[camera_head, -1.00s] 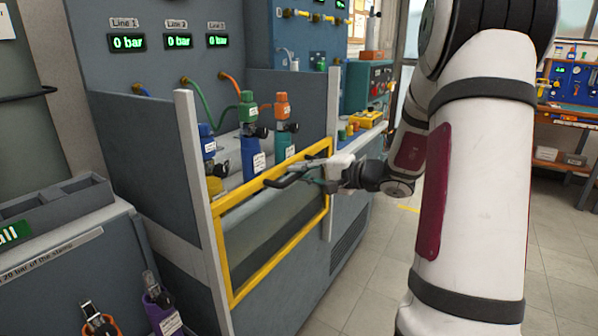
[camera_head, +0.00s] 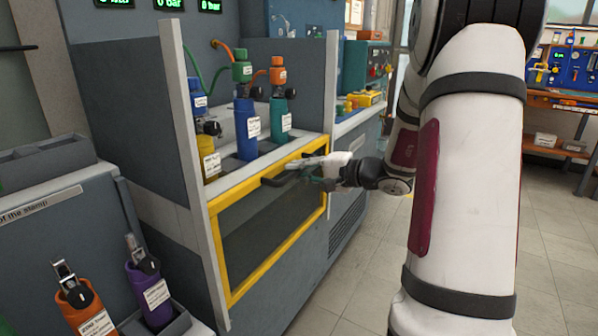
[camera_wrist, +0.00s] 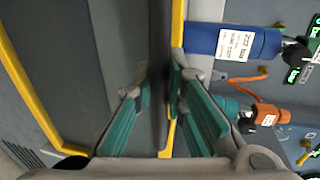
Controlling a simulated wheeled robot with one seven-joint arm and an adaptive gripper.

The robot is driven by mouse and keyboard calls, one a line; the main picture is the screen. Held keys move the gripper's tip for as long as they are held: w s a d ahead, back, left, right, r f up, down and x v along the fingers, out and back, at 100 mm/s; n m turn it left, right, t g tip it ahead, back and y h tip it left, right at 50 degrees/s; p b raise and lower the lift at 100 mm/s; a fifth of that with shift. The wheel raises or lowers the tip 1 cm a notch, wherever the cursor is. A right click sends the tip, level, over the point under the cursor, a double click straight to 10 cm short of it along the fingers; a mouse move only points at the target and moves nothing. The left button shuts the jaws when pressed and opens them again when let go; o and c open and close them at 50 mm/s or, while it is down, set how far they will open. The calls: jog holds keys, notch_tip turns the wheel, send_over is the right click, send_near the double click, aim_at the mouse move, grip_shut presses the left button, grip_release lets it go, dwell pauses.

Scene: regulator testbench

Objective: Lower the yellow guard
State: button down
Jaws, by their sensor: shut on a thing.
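The yellow guard (camera_head: 265,262) is a yellow frame with a dark see-through panel, standing upright between two pale posts on the front of the bench. Its top edge sits just below the pale front edge of the bench top. My gripper (camera_head: 318,172) is shut on the guard's dark handle (camera_head: 273,182) at the top bar. In the wrist view my gripper's teal fingers (camera_wrist: 164,85) are on either side of the dark handle bar (camera_wrist: 158,40), beside the yellow frame (camera_wrist: 177,25). The gripped part of the handle is partly hidden by the fingers.
A yellow cylinder (camera_head: 208,160), a blue cylinder (camera_head: 246,130) and a teal cylinder (camera_head: 279,122) stand behind the guard. Orange (camera_head: 90,316) and purple (camera_head: 150,291) cylinders stand at the lower left. The floor (camera_head: 365,270) right of the bench is clear.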

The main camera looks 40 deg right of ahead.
jog(key=c, duration=1.6)
grip_release()
jog(key=shift+s, duration=0.1)
jog(key=v, duration=1.2)
